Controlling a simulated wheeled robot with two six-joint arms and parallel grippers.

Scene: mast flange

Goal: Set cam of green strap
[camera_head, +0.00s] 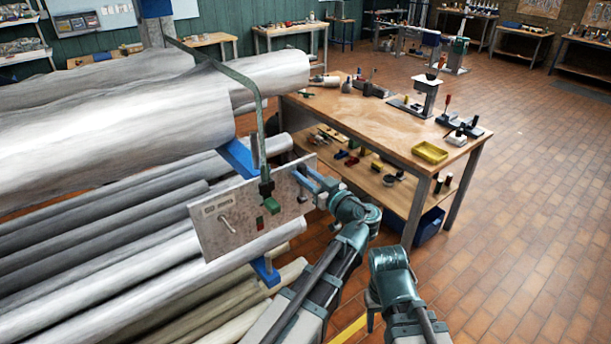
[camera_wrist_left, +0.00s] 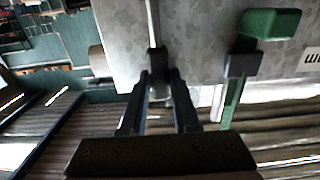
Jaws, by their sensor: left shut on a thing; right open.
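My left gripper (camera_head: 306,184) is at the plate's right side. In the left wrist view (camera_wrist_left: 160,80) it is shut on the dark end of a thin grey lever (camera_wrist_left: 153,20). My right gripper (camera_head: 371,315) is low, apart from the plate, mostly hidden by its arm.
Stacked grey pipes (camera_head: 100,240) fill the left, with blue supports (camera_head: 240,156). A wooden workbench (camera_head: 380,120) with tools and a yellow tray (camera_head: 430,152) stands behind my left arm. The brick floor (camera_head: 530,220) at right is clear.

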